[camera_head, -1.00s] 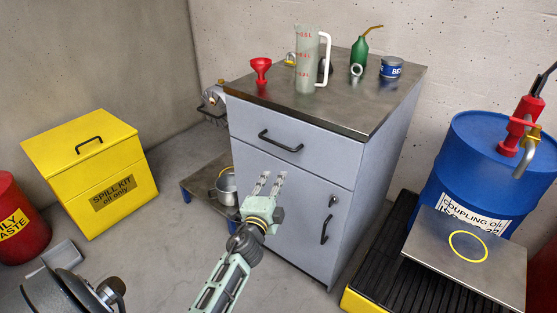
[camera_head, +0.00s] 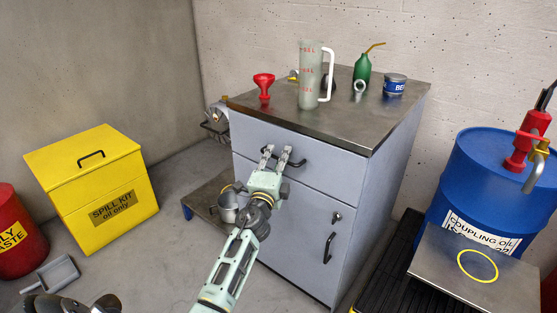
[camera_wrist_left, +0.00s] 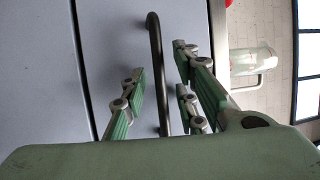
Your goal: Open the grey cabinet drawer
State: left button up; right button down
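The grey cabinet (camera_head: 300,210) stands against the back wall. Its drawer (camera_head: 335,162) is at the top, flush with the front and shut, with a black bar handle (camera_head: 298,163). My left gripper (camera_head: 276,156) is open in front of the drawer handle. In the left wrist view the handle (camera_wrist_left: 155,60) runs between the open fingers of the gripper (camera_wrist_left: 160,92), and a gap shows on both sides. I cannot tell if any finger touches it. Below is a cabinet door with its own black handle (camera_head: 329,247). My right gripper is not in view.
On the cabinet top stand a red funnel (camera_head: 264,84), a clear measuring jug (camera_head: 311,78), a green oil can (camera_head: 361,68) and a blue tin (camera_head: 395,84). A yellow spill kit box (camera_head: 95,190) is at left, a blue drum (camera_head: 490,185) at right.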

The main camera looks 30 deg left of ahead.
pick_arm(q)
grip_shut()
dwell(0.6)
